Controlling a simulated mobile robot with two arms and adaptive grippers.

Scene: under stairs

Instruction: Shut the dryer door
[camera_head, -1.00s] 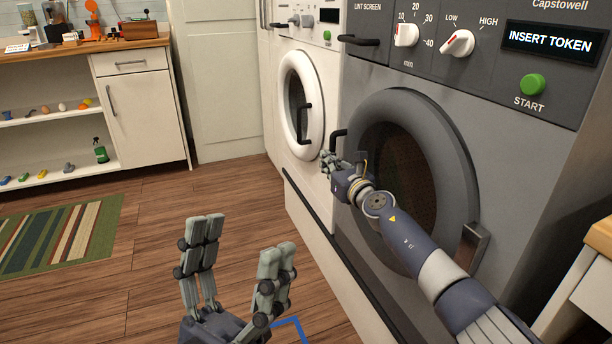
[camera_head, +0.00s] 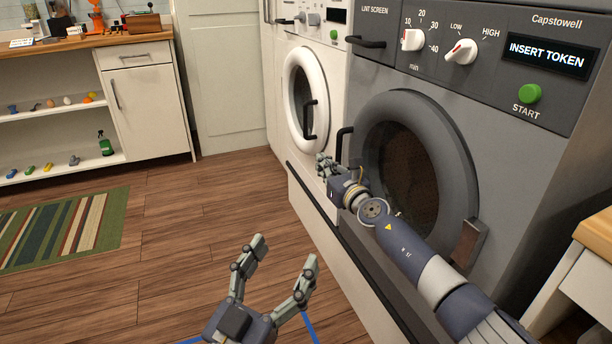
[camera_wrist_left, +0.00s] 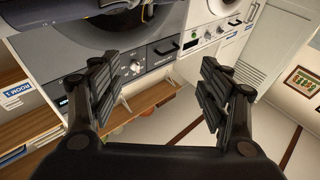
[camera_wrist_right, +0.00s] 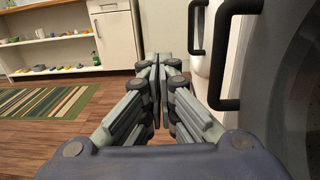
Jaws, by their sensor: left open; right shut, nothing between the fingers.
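The grey dryer (camera_head: 470,90) stands at the right in the head view. Its round grey door ring (camera_head: 452,155) surrounds a dark window (camera_head: 408,175) and looks flush or nearly flush with the front; I cannot tell if it is latched. A black door handle (camera_head: 343,143) is on the ring's left side and also shows in the right wrist view (camera_wrist_right: 222,60). My right gripper (camera_head: 322,162) is shut and empty, left of the handle and apart from it in the right wrist view. My left gripper (camera_head: 285,262) is open and empty above the floor.
A white washer (camera_head: 306,65) with a round door stands left of the dryer. A white cabinet and shelves (camera_head: 148,100) with small items are at the left, with a striped rug (camera_head: 62,230) before them. A wooden-topped counter (camera_head: 597,232) is at the right edge. The middle floor is clear.

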